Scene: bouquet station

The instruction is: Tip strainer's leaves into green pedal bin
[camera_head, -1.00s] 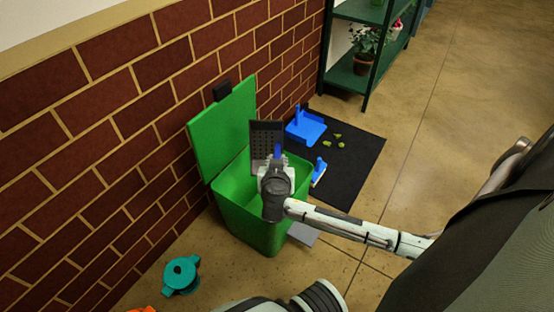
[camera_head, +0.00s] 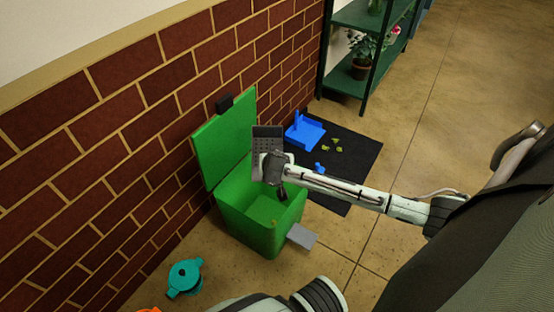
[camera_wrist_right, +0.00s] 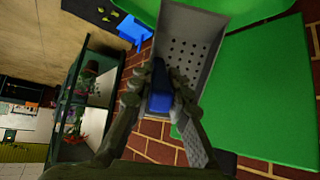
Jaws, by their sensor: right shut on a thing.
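The green pedal bin (camera_head: 236,222) stands against the brick wall with its lid (camera_head: 224,146) up. A small yellowish spot (camera_head: 273,221) shows inside it. My right gripper (camera_head: 272,160) is over the bin's far side, shut on the blue handle (camera_wrist_right: 160,90) of the strainer. The strainer (camera_head: 267,137) is a grey perforated tray; it also shows in the right wrist view (camera_wrist_right: 190,45). It is tilted, and I see no leaves on its visible face. My left gripper is not in view.
A black mat (camera_head: 355,155) behind the bin holds a blue dustpan (camera_head: 305,133), a small blue-handled tool (camera_head: 320,168) and several green leaves (camera_head: 333,144). A green shelf (camera_head: 362,55) with plants stands beyond. A teal object (camera_head: 185,278) lies on the floor in front.

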